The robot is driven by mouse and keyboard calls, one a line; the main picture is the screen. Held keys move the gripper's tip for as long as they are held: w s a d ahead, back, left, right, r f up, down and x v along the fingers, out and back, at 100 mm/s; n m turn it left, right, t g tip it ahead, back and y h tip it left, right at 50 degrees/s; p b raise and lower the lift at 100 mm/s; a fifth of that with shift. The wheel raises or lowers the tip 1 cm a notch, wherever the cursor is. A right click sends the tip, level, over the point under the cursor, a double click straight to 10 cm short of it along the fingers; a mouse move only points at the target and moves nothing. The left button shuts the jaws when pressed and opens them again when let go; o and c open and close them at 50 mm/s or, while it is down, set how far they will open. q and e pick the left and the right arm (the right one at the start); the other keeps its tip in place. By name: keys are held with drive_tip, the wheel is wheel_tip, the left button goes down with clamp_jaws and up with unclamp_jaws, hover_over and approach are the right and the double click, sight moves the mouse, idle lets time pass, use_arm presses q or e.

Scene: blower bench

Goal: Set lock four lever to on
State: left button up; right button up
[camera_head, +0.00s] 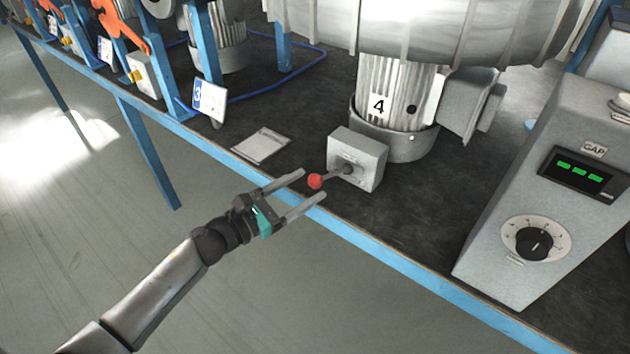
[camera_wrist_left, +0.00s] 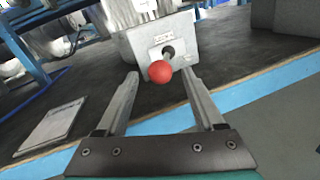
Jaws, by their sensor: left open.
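The lock four lever is a short rod with a red ball knob (camera_head: 315,181) on the front of a grey box (camera_head: 366,160) below the motor marked 4 (camera_head: 390,95). In the head view the rod points left, out over the bench edge. My left gripper (camera_head: 303,184) is open, its fingertips on either side of the knob and apart from it. In the left wrist view the red knob (camera_wrist_left: 160,71) shows between and just beyond the two fingers, with the grey box (camera_wrist_left: 160,45) behind. The label on the box is too small to read. My right gripper is not in view.
A flat grey plate (camera_head: 261,146) lies on the dark bench left of the box. A tag marked 3 (camera_head: 210,98) stands farther left. A console with a dial (camera_head: 535,241) and green display is at right. The blue bench edge (camera_head: 400,268) runs below the box.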

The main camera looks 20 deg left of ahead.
sight(315, 182)
use_arm(q)
drive_tip(key=shift+x, duration=1.65)
clamp_jaws()
